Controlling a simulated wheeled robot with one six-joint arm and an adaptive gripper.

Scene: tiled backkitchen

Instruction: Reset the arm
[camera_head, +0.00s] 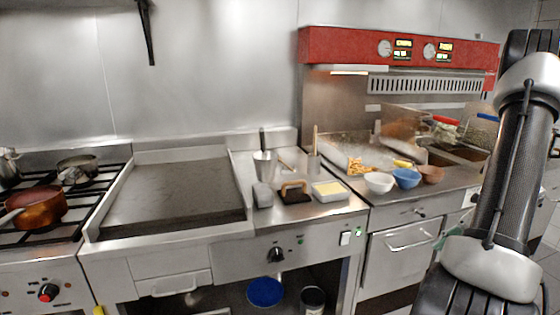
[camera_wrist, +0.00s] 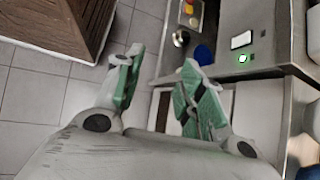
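My arm (camera_head: 503,160) stands folded at the right side of the head view, in front of the fryer station. In the wrist view, my gripper (camera_wrist: 160,88) has two green-padded fingers spread apart, with a clear gap between them. Nothing is held between them. The gripper hangs over the tiled floor, near the front of the steel counter. In the head view, only a bit of green at the left edge of the arm hints at the gripper; the rest of it is hidden or out of frame.
A steel counter with a flat griddle (camera_head: 172,191) runs along the wall. A copper pot (camera_head: 38,208) sits on the stove at left. White (camera_head: 379,182), blue (camera_head: 406,178) and brown (camera_head: 430,174) bowls stand near the fryer. A brown box-like object (camera_wrist: 62,22) stands on the floor.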

